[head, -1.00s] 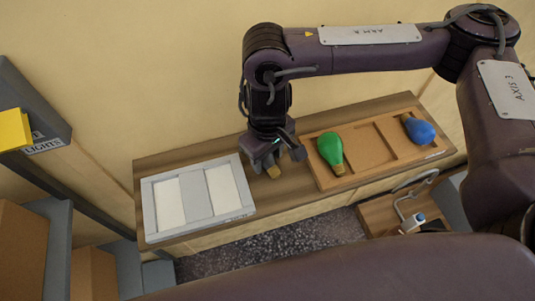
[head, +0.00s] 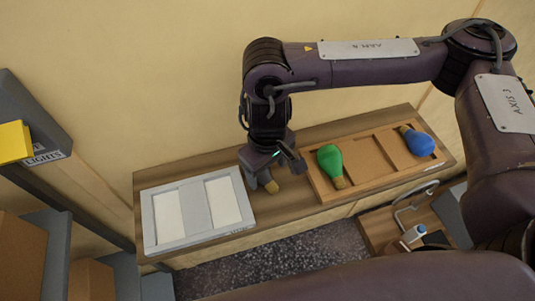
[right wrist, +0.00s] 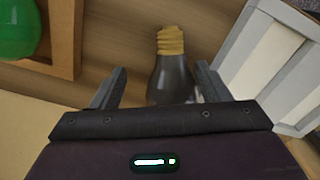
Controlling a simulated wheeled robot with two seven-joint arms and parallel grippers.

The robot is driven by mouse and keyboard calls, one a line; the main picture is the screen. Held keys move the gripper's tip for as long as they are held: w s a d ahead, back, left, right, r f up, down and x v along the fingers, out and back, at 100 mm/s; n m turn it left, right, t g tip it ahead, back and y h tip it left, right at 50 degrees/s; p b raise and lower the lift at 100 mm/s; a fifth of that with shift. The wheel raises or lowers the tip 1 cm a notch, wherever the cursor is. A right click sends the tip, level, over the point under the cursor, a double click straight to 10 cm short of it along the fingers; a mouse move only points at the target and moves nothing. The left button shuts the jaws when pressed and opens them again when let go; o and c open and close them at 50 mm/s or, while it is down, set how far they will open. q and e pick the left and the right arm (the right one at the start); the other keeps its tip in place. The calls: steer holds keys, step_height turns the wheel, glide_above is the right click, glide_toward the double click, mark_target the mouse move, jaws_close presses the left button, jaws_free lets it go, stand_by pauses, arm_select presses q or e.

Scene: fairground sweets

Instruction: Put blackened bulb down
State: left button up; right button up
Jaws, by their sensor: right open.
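The blackened bulb (head: 271,186) lies on the wooden counter between the grey tray and the wooden tray. In the head view mostly its brass cap shows below my right gripper (head: 275,172). In the right wrist view the bulb (right wrist: 172,78) shows dark glass and a gold screw cap pointing away from the palm. The open fingers of my right gripper (right wrist: 161,75) stand on either side of it, with a gap visible on the left; the rear of the glass is hidden by the palm. My left gripper is not in view.
The grey two-slot tray (head: 197,210) with pale panels is left of the bulb. The wooden tray (head: 318,185) on the right holds a green bulb (head: 330,164) and a blue bulb (head: 417,141), with an empty middle compartment. A yellow block (head: 14,142) is at far left.

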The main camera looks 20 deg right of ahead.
step_height(320, 180, up, 12)
steer(key=b, duration=0.1)
stand_by(0.4)
steer(key=shift+f, duration=0.15)
stand_by(0.5)
